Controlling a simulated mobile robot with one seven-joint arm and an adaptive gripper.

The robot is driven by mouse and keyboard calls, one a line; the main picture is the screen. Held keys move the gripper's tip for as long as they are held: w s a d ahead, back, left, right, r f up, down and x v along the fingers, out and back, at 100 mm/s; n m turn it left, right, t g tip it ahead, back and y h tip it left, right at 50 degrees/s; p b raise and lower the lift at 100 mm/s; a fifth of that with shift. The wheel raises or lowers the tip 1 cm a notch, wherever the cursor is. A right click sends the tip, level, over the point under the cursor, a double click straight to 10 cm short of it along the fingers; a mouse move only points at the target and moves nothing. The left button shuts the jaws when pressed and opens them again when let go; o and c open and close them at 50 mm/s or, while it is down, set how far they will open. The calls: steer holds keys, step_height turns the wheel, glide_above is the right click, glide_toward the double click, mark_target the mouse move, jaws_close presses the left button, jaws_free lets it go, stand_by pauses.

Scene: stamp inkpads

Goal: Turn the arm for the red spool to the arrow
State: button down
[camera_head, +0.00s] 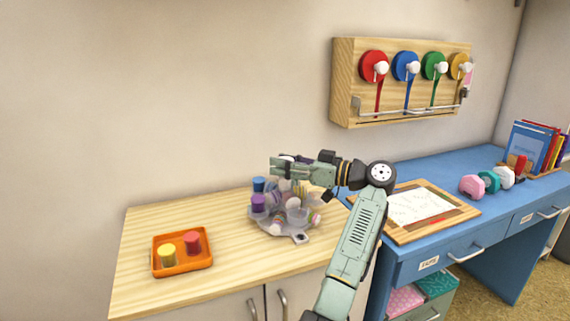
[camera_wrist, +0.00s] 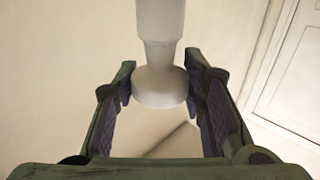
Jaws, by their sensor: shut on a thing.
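My gripper (camera_head: 281,168) is above a grey rotary stand (camera_head: 300,238) on the wooden counter. In the wrist view my gripper (camera_wrist: 160,90) has its fingers on either side of a white knob with a flared base (camera_wrist: 160,80), shut on it. The stand carries several items, including a blue cylinder (camera_head: 258,184) and a purple cylinder (camera_head: 258,203). My gripper and forearm hide part of the stand. I cannot make out an arrow or tell which arm belongs to red. A red cylinder (camera_head: 193,242) lies in the orange tray (camera_head: 181,270).
A yellow cylinder (camera_head: 167,255) is also in the tray. A wall board (camera_head: 345,85) holds red, blue, green and yellow reels.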

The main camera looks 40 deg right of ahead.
stand_by(0.3)
steer(key=c, duration=1)
jaws_free()
steer(key=v, duration=1.2)
steer(key=shift+f, duration=0.15)
